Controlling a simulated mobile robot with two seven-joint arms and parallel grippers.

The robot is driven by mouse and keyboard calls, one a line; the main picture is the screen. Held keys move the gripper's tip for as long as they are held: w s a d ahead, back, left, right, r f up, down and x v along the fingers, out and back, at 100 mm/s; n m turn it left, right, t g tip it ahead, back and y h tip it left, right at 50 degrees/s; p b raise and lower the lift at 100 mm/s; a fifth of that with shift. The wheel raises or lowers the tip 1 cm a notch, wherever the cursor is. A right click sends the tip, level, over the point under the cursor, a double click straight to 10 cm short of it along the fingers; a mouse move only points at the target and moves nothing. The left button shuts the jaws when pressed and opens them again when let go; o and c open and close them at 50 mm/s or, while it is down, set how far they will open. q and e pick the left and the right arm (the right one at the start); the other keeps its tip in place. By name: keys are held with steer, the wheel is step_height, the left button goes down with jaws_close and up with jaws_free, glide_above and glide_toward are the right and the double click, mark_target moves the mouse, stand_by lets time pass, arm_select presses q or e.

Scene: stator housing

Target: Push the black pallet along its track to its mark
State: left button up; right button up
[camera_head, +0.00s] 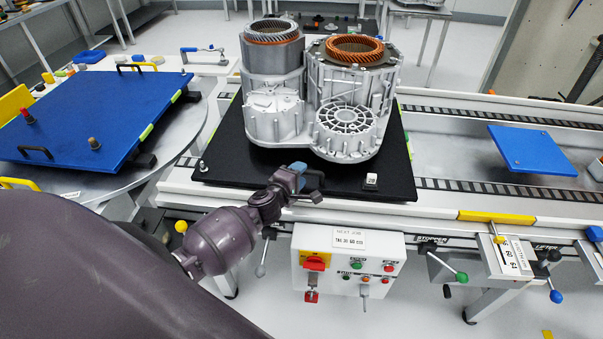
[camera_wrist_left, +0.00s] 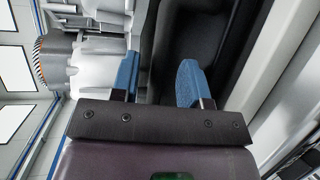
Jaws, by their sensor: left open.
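The black pallet (camera_head: 222,160) lies on the track in the middle of the head view and carries the grey stator housing (camera_head: 345,100). A white tag marked 20 (camera_head: 371,179) stands on its front right part. My left gripper (camera_head: 300,178) is at the pallet's front edge, low in front of the housing; I cannot tell if it touches. In the left wrist view its two blue fingers (camera_wrist_left: 160,82) are apart with nothing clearly between them, and the black pallet (camera_wrist_left: 205,40) shows behind them. My right gripper is not in view.
The track (camera_head: 470,187) runs right, with a blue plate (camera_head: 532,150) on it and a yellow strip (camera_head: 496,216) on its front rail. A control box (camera_head: 347,262) and levers (camera_head: 445,268) are in front. A blue pallet (camera_head: 85,120) lies on a round table at left.

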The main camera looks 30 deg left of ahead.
arm_select(q)
steer(key=shift+w+f, duration=0.2)
steer(key=shift+w, duration=0.65)
jaws_close()
